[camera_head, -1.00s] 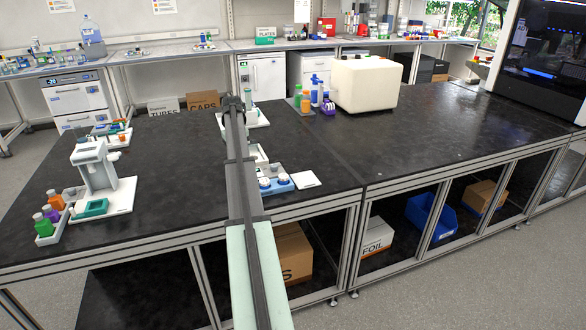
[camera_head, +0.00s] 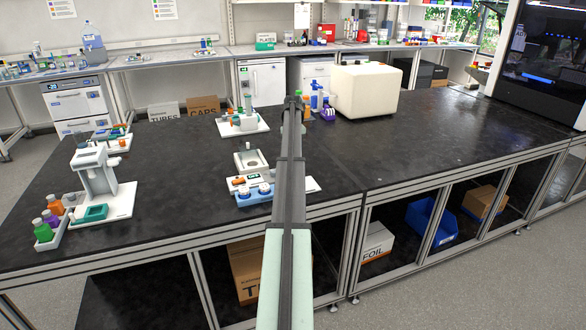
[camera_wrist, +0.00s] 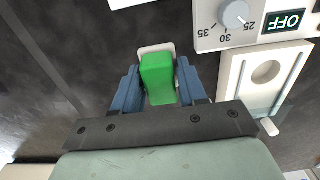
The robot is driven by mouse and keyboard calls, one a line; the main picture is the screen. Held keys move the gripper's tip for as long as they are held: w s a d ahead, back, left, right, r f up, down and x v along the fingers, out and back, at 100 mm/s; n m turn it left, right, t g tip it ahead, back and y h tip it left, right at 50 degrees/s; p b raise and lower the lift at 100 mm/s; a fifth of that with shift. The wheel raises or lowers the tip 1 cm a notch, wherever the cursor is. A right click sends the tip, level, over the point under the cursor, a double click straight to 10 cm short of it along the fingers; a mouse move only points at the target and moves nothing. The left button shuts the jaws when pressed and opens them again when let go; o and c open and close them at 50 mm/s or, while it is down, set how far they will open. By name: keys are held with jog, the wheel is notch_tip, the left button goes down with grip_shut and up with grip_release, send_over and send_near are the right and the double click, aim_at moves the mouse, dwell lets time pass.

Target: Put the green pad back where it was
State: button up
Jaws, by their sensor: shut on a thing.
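In the wrist view, the green pad (camera_wrist: 158,72) is a bright green block between the two blue-grey fingers of my gripper (camera_wrist: 157,88), which is shut on it. A pale, round-cornered piece (camera_wrist: 155,47) shows just beyond the pad; I cannot tell whether they touch. In the head view, my arm points away across the black bench, and its own links hide the gripper and the pad.
A white device with a dial (camera_wrist: 235,14) and an OFF display is close at the upper right of the wrist view. In the head view, a big cream box (camera_head: 366,90) and a purple bottle (camera_head: 328,110) stand right of my arm.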

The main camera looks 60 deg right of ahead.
jog(key=shift+f, duration=3.7)
jog(key=shift+f, duration=0.1)
jog(key=o, duration=1)
notch_tip(320, 180, up, 12)
jog(key=shift+r, duration=0.1)
